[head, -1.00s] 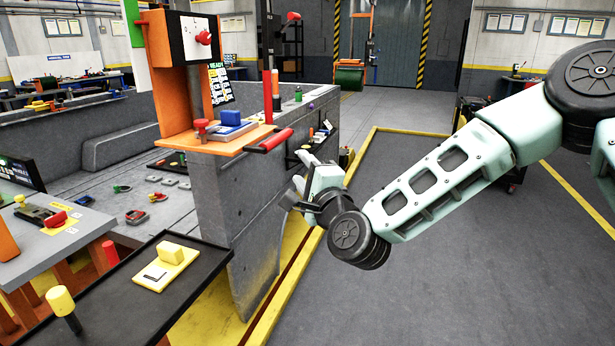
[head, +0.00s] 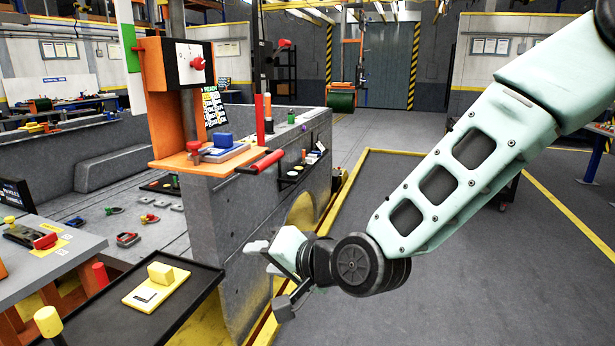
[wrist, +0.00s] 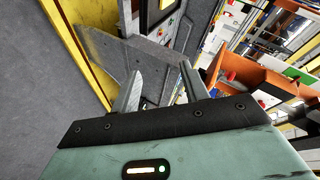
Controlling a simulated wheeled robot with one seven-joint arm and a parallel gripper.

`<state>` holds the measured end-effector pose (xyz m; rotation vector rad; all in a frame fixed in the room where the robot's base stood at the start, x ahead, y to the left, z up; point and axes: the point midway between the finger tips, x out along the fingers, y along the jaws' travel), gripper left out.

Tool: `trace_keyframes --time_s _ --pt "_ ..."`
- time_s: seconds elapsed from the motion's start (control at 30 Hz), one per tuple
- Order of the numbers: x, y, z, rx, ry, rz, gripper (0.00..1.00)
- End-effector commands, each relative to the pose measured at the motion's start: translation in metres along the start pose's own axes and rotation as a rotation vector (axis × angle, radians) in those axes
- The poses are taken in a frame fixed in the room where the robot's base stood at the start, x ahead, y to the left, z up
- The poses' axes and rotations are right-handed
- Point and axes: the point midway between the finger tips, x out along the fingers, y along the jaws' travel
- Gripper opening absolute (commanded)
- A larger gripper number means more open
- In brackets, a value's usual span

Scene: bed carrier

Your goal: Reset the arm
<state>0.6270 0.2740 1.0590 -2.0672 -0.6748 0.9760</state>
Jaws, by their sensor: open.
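My gripper (head: 268,268) is at the end of my pale green arm in the head view, in front of the grey concrete wall block (head: 230,225). In the wrist view my gripper (wrist: 160,85) shows two grey fingers spread apart with nothing between them. The concrete block also shows beyond the fingers in the wrist view (wrist: 105,55). The fingers look clear of the block, though the exact distance is hard to tell.
An orange stand (head: 168,158) with a blue-topped device and red handle sits on the block. A black tray (head: 110,318) with a yellow block on a plate is at lower left. A grey bench (head: 50,265) is beside it. Open grey floor (head: 480,290) lies to the right.

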Motion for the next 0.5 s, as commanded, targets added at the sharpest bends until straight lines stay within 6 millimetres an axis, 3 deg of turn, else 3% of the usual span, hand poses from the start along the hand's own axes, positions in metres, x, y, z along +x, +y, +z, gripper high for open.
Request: trace_keyframes --time_s 0.1,0.2,0.5 --pt "-0.038 0.021 0.037 -0.234 -0.178 0.168 0.45" --pt "-0.081 0.043 0.061 -0.402 -0.331 0.305 0.45" --pt "-0.226 0.094 0.103 -0.696 -0.763 0.596 0.45"
